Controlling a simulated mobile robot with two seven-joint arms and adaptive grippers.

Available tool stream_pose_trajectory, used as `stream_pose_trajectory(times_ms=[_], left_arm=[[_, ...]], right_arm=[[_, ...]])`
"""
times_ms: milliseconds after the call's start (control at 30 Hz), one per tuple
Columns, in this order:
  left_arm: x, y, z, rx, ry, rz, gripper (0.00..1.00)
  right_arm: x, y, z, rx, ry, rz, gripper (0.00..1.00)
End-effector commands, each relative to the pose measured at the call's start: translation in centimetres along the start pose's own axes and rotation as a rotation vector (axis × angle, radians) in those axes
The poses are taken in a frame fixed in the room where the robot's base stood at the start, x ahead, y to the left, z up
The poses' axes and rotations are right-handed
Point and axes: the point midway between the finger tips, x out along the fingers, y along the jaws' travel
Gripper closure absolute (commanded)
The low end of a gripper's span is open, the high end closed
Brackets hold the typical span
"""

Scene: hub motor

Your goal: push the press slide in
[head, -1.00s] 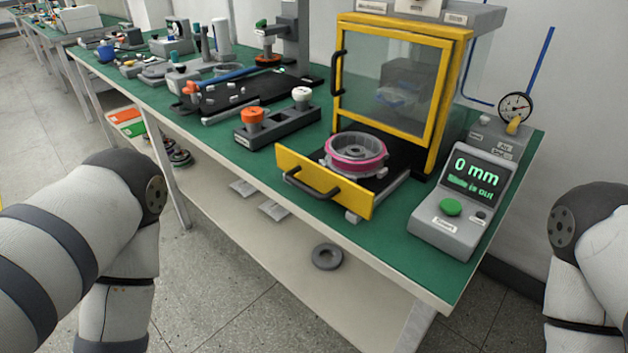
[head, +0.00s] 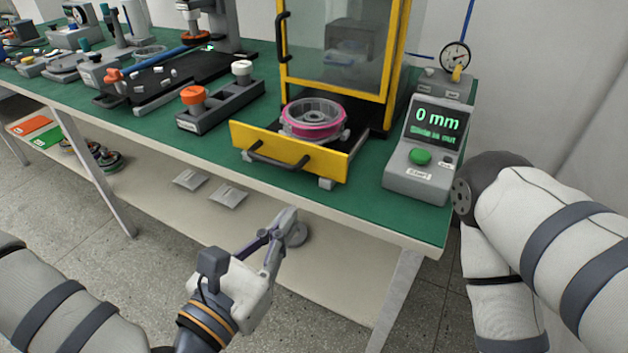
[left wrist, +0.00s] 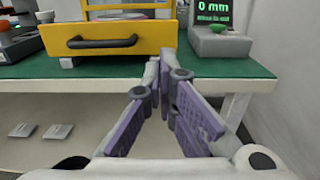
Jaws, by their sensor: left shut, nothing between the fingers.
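The press slide (head: 290,151) has a yellow front with a dark handle (head: 279,160) and sticks out of the yellow-framed press (head: 341,62). A grey ring part with a magenta band (head: 313,121) sits on it. The slide front also shows in the left wrist view (left wrist: 149,38), ahead and to the left of the fingers. My left gripper (head: 287,216) is shut and empty, in front of the table edge and below the slide handle, apart from it. It shows in the left wrist view (left wrist: 164,68). My right gripper is out of view; only its arm shows.
A control box (head: 423,155) reads "0 mm" and "Slide is out", right of the slide. A dark tray with orange and white knobs (head: 218,107) stands left. A lower shelf (head: 190,206) runs under the green table (head: 360,205). A gauge (head: 454,57) stands behind.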

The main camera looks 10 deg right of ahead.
Motion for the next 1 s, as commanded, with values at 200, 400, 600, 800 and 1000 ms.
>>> stream_pose_trajectory(times_ms=[200,400,600,800,1000], left_arm=[[4.8,-0.1,0.2,0.007,-0.003,-0.003,1.00],[9.0,-0.1,0.1,0.007,0.000,-0.002,1.00],[11.6,-0.1,0.0,0.006,0.002,-0.002,1.00],[12.2,-0.1,-0.1,0.003,0.005,-0.003,1.00],[12.2,-0.1,-0.1,0.004,0.005,-0.003,1.00]], right_arm=[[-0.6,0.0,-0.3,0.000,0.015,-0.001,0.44],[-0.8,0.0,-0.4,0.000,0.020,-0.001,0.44],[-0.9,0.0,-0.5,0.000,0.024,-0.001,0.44],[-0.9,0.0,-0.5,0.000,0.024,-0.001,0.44],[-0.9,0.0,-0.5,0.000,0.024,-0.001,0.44]])
